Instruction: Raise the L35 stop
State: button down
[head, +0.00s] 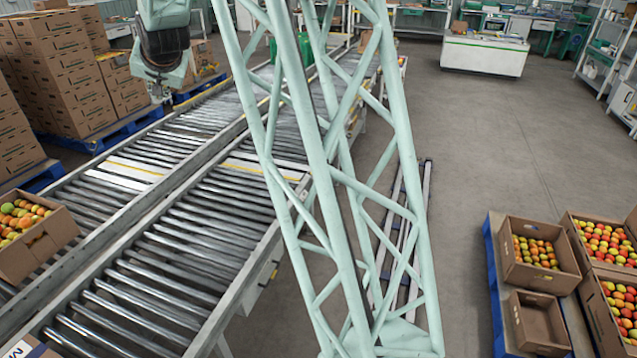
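My gripper (160,92) hangs at the end of the mint-green arm at the upper left, over the far part of the left conveyor lane. It is small and dark, and I cannot tell whether its fingers are open or shut. I see nothing clearly held in it. No L35 label is readable. A pale plate with a yellow line (130,169) crosses the left lane, and a similar plate (262,168) crosses the right lane, partly behind my lattice column. Both look level with the rollers. I cannot tell whether either is the L35 stop.
Stacked cartons (62,75) stand on blue pallets at the left. The floor (500,140) between is mostly clear.

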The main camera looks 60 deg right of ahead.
jog(key=w+d+f+m+t+h+p, duration=0.1)
jog(key=w+d+f+m, duration=0.1)
jog(key=w+d+f, duration=0.45)
jog(key=w+d+f+m+h, duration=0.1)
jog(key=w+d+f, duration=0.15)
jog(key=d, duration=0.65)
jog(key=w+d+f+m+t+h+p, duration=0.1)
jog(key=w+d+f+m, duration=0.1)
jog(key=w+d+f, duration=0.35)
jog(key=d+f+m+t+h+p, duration=0.1)
jog(key=d+f+m+h, duration=0.1)
jog(key=d+f, duration=0.7)
jog(key=d+f+m+t+h+p, duration=0.1)
jog(key=d+f+m+h, duration=0.1)
jog(key=d+f, duration=0.7)
jog(key=s+d+f+m+h+p, duration=0.1)
jog(key=s+d+f+m+h, duration=0.1)
jog(key=s+d+f, duration=0.6)
jog(key=s+d+f+m+h+p, duration=0.1)
jog(key=s+d+f+m, duration=0.25)
jog(key=s+f, duration=0.4)
jog(key=s+a+f+m+g+h+b, duration=0.1)
jog(key=s+f+m+h+b, duration=0.3)
jog(key=s+f, duration=1.5)
jog(key=shift+s+f+g+h+b, duration=0.5)
jog(key=shift+f+h+b, duration=0.95)
jog(key=shift+h+b, duration=1.05)
